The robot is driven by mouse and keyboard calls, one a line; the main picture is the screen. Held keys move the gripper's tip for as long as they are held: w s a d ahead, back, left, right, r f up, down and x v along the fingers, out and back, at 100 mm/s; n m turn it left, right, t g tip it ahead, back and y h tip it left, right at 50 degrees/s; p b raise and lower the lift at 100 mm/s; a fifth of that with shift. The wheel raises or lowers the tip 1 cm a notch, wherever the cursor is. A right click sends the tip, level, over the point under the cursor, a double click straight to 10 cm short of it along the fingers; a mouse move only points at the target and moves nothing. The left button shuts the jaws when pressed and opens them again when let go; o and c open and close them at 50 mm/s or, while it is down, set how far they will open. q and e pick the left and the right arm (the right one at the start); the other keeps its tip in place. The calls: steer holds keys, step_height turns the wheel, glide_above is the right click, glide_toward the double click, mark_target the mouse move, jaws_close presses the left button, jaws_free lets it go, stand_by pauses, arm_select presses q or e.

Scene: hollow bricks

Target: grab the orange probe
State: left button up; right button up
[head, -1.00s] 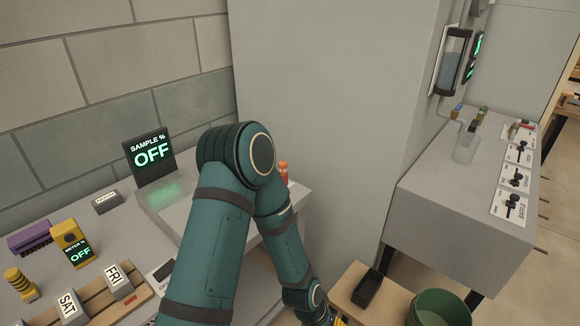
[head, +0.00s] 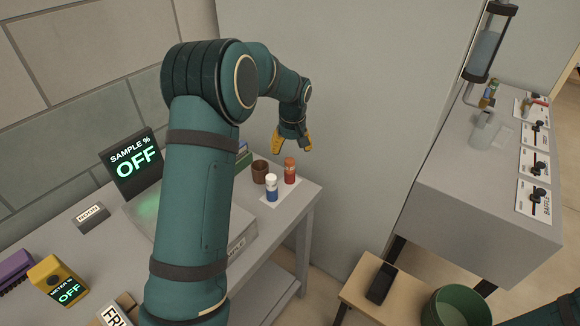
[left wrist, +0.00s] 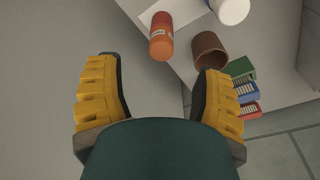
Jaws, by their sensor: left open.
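The orange probe (head: 290,171) looks like a small upright orange cylinder with a pale label. It stands on a white card near the right end of the grey bench, and it also shows in the left wrist view (left wrist: 161,42). My left gripper (head: 292,147) has yellow fingers and hangs above and behind the orange probe, apart from it. In the left wrist view its fingers (left wrist: 157,75) are spread with nothing between them, and the probe lies beyond the fingertips. My right gripper is not in view.
A white-and-blue bottle (head: 271,187) and a brown cup (head: 260,172) stand close beside the probe. Colored blocks (left wrist: 243,88) lie past the cup. A grey wall panel (head: 350,120) rises behind the bench end. A low wooden stand (head: 352,294) and a green bin (head: 458,306) are to the right.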

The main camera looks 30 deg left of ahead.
mark_target(290, 160)
arm_select(q)
steer(key=f, duration=0.4)
steer(key=shift+w+a, duration=0.25)
steer(key=shift+w+a+f+b, duration=0.15)
steer(key=shift+f+b, duration=0.15)
steer(key=shift+f, duration=0.55)
steer(key=shift+w+a+f+b, duration=0.1)
steer(key=shift+f+b, duration=0.15)
steer(key=shift+f, duration=0.65)
steer(key=shift+w+a+f+b, duration=0.15)
steer(key=shift+f+b, duration=0.15)
steer(key=shift+f, duration=0.55)
steer(key=shift+s, duration=0.1)
jaws_close()
